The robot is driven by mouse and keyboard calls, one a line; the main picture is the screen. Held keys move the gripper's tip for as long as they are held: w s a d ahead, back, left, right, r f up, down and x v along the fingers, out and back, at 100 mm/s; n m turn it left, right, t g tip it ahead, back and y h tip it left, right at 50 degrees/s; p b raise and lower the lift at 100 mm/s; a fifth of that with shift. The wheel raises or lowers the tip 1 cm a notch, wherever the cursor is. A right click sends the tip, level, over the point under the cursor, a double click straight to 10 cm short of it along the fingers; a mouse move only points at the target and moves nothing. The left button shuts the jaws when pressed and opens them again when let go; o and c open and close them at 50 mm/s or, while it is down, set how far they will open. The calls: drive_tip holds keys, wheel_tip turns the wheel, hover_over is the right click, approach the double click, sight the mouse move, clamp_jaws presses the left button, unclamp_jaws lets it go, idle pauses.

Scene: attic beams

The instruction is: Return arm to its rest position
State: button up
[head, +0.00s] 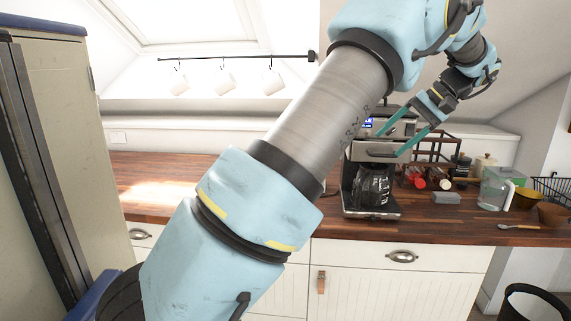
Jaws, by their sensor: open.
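My arm, light blue with a grey metal tube, reaches up across the middle of the head view and bends over at the top right. My gripper (396,137) points down and left in front of the upper part of the coffee machine (388,209). Its two green fingers are spread apart with nothing between them. I cannot tell whether a fingertip touches the machine. A glass pot (371,186) sits in the machine. My arm hides part of the counter and the wall behind it.
A wooden counter (340,228) runs across over white drawers. Right of the machine stand a rack (432,150), a grey block (446,198), a clear jug (493,188) and bowls (553,214). White mugs (225,82) hang from a rail. A tall cabinet (60,110) stands close at left.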

drive_tip(key=a+f+g+h, duration=0.1)
drive_tip(key=a+f+h, duration=0.1)
drive_tip(key=a+f, duration=0.5)
drive_tip(key=a+f+g+h, duration=0.2)
drive_tip(key=a, duration=0.9)
drive_tip(key=s+a+f+n+h, duration=0.1)
drive_tip(key=s+a+f, duration=0.3)
drive_tip(key=s+a, duration=0.3)
drive_tip(key=s+a+f+n+t+h+b, duration=0.1)
drive_tip(key=s+a+f+n+h, duration=0.1)
drive_tip(key=s+a+f, duration=0.3)
drive_tip(key=s+a, duration=0.3)
drive_tip(key=shift+s+a+n+b, duration=0.2)
drive_tip(key=shift+s+n+b, duration=0.1)
drive_tip(key=shift+s, duration=0.1)
